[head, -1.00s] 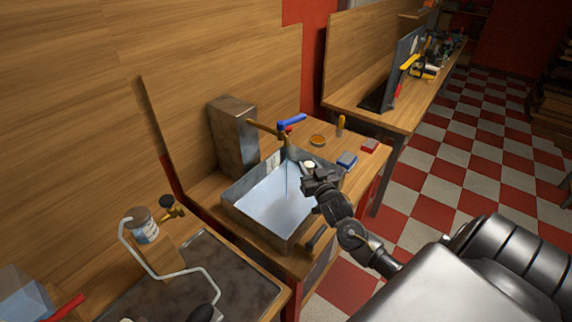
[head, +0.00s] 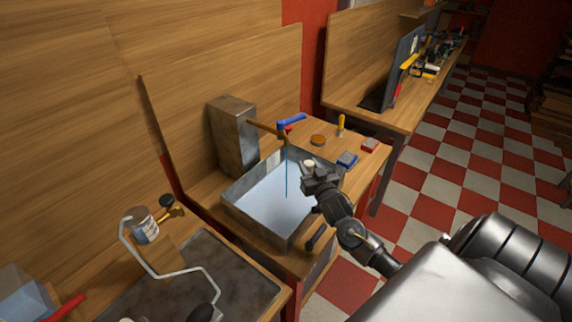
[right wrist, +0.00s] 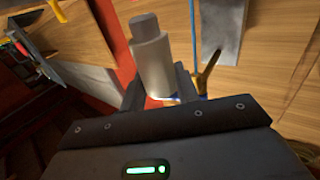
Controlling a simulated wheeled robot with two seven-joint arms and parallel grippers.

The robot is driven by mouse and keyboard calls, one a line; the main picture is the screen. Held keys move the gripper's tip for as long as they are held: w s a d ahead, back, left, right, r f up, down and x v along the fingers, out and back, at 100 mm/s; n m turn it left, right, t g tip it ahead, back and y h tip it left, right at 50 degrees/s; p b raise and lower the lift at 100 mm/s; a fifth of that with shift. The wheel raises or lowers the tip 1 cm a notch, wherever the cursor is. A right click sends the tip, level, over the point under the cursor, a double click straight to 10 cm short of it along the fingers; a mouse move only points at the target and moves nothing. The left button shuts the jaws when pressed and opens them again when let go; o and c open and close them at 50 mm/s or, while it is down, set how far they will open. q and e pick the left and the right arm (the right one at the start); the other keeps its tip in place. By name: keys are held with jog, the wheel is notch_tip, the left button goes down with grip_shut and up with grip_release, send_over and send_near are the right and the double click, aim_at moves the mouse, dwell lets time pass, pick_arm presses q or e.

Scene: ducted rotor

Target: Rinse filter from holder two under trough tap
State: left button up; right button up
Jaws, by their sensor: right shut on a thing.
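My right gripper (head: 311,181) is shut on a pale cylindrical filter (head: 308,163) over the right edge of the metal trough (head: 236,214). In the right wrist view the filter (right wrist: 152,62) stands up between the fingers, a grey cap on its end. The brass tap (head: 264,128) has a blue lever (head: 292,119). A thin blue stream of water (head: 287,178) falls from it into the trough. In the right wrist view the stream (right wrist: 193,45) passes to the right of the filter with a visible gap. Holder two cannot be made out. My left gripper is not in view.
A metal box (head: 233,138) stands behind the trough. A jar (head: 143,226) and a bent white rod (head: 160,270) are at lower left.

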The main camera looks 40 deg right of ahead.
jog(key=s+d+r+p, duration=0.1)
jog(key=s+r+p, duration=0.3)
jog(key=p, duration=0.1)
jog(key=shift+s+d+p, duration=0.3)
jog(key=shift+s+p, duration=0.1)
dwell(0.4)
